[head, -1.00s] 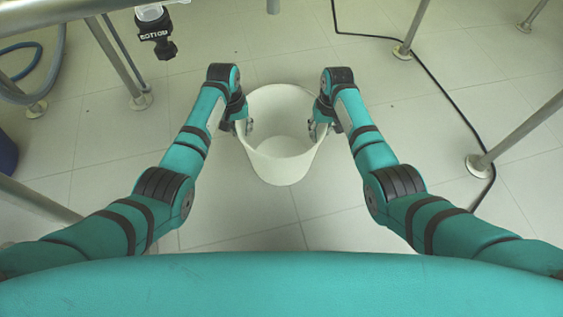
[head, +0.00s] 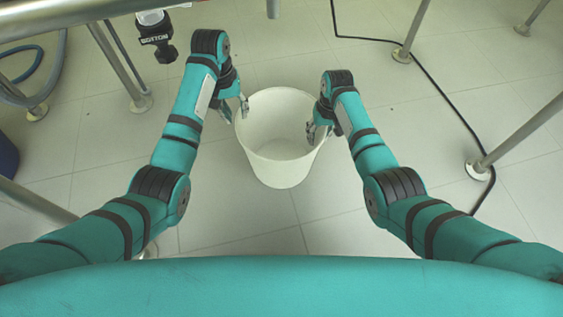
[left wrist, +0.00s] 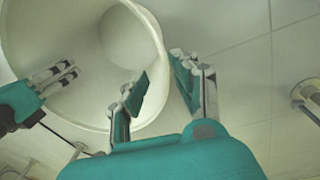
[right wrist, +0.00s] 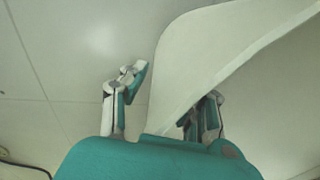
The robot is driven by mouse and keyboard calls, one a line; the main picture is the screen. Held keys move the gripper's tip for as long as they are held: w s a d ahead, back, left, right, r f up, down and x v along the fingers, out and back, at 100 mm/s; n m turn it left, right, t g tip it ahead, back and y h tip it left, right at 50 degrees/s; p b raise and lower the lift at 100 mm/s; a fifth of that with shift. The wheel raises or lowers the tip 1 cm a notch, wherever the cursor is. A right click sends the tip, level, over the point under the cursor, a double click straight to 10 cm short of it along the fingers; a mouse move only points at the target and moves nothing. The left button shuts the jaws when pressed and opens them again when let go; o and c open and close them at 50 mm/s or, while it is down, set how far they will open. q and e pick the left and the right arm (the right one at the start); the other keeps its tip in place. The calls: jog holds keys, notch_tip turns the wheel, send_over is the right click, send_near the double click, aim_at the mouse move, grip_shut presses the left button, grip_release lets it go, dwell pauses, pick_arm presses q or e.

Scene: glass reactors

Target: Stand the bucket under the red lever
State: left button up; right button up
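The white bucket (head: 281,165) stands upright on the floor in the middle of the head view, open side up. My left gripper (head: 233,107) is open and empty at the bucket's left rim; in the left wrist view its fingers (left wrist: 158,88) are apart, one overlapping the rim. I cannot tell whether it touches. My right gripper (head: 324,130) is at the right rim. In the right wrist view its fingers (right wrist: 170,95) are spread on either side of the bucket wall (right wrist: 200,60), one partly hidden behind it. No red lever shows in any view.
A black valve fitting (head: 157,40) under a glass outlet hangs at the upper left. Metal frame legs stand at left (head: 125,70) and right (head: 500,140). A black cable (head: 440,85) runs over the floor at right. The floor around the bucket is clear.

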pick_arm(q)
jog(key=shift+a+r, duration=0.1)
jog(key=shift+r, duration=0.95)
pick_arm(e)
jog(key=shift+r, duration=0.2)
jog(key=r, duration=0.7)
jog(key=d+r, duration=0.1)
jog(key=r, duration=0.3)
jog(key=shift+d+r, duration=0.1)
jog(key=shift+r, duration=0.15)
